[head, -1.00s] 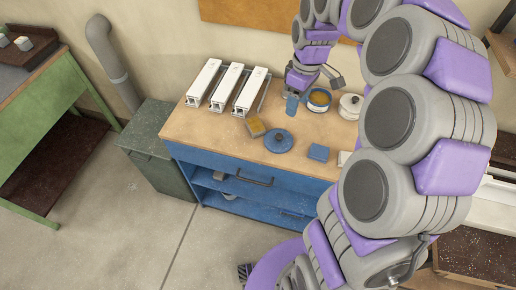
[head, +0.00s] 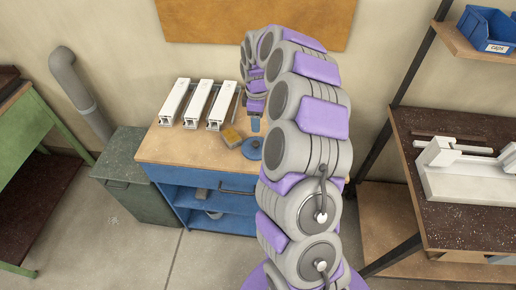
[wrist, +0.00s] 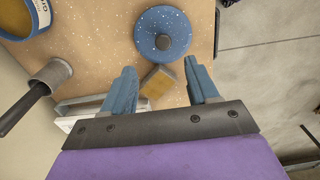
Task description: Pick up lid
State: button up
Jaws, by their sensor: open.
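The lid is a round, blue, speckled disc with a dark knob. In the wrist view the lid (wrist: 175,48) lies on the bench top beyond my fingertips, near the bench edge. In the head view the lid (head: 250,150) shows partly, just left of my arm. My gripper (wrist: 158,67) is open and empty, its two blue fingers apart and pointing toward the lid. In the head view my gripper (head: 255,118) appears just behind the lid, mostly hidden by my arm.
A yellow-and-grey block (wrist: 158,88) lies close to the lid, between my fingers in the wrist view. A yellow-filled blue pot (wrist: 30,18) and a grey cup-like piece with a dark handle (wrist: 40,100) are at left. White profiles (head: 198,103) stand at the bench's back left.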

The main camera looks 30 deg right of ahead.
jog(key=b, duration=0.1)
send_over(255, 143)
jog(key=a, duration=0.1)
notch_tip(255, 143, down, 6)
jog(key=shift+a+r, duration=0.1)
jog(key=shift+r, duration=0.15)
jog(key=shift+d+f, duration=0.2)
jog(key=f, duration=0.1)
jog(key=d+f+b, duration=0.1)
jog(key=f, duration=0.1)
jog(key=f+b, duration=0.1)
jog(key=f, duration=0.1)
jog(key=shift+d+f, duration=0.1)
jog(key=shift+d, duration=0.15)
jog(key=shift+a, duration=0.55)
jog(key=shift+d, duration=0.65)
jog(key=c, duration=0.8)
jog(key=shift+a, duration=0.25)
jog(key=shift+c, duration=1.2)
jog(key=shift+a, duration=0.25)
jog(key=shift+c, duration=0.2)
